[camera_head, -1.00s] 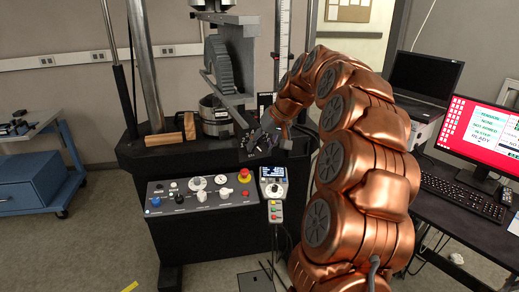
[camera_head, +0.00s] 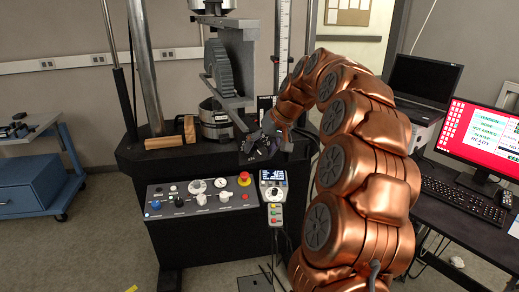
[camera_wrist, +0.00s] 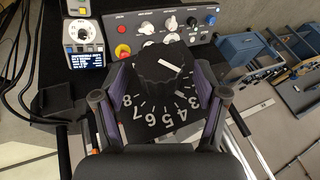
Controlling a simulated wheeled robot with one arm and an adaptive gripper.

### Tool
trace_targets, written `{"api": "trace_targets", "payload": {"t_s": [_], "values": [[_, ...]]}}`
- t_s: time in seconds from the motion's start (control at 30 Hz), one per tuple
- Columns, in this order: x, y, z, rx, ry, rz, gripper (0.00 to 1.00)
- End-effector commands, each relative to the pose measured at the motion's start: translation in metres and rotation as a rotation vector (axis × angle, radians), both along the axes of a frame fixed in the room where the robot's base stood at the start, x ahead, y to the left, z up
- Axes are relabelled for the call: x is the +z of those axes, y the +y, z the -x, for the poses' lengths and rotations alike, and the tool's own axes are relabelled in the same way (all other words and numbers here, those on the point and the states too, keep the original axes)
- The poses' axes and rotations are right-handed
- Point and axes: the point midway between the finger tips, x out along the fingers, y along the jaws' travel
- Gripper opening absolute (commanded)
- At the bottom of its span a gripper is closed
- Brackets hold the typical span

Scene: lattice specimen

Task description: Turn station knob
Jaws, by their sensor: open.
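The station knob (camera_wrist: 158,68) is large and black with a white pointer line and stands over a black dial (camera_wrist: 160,122) with white numbers in the wrist view. The pointer is toward the right, on the side of the 3. My gripper (camera_wrist: 160,85) is open, with one purple-padded finger on each side of the knob. I cannot tell whether either pad touches it. In the head view my gripper (camera_head: 268,138) is low over the machine's dark top, right of the metal column, and the knob is not clear there.
A grey control panel (camera_head: 173,190) with small knobs and a red stop button (camera_head: 244,179) is in front. A handheld controller (camera_head: 272,178) hangs beside it. A wooden block (camera_head: 164,142) lies left of the grip fixture. A desk with a red-screened monitor (camera_head: 472,140) stands right.

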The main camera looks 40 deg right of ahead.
Motion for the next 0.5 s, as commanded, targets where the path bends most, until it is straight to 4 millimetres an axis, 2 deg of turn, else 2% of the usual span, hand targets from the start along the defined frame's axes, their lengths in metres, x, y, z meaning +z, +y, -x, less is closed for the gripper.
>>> {"api": "trace_targets", "payload": {"t_s": [0.5], "values": [[0.072,-0.019,0.036,-0.001,-0.004,0.001,0.72]]}}
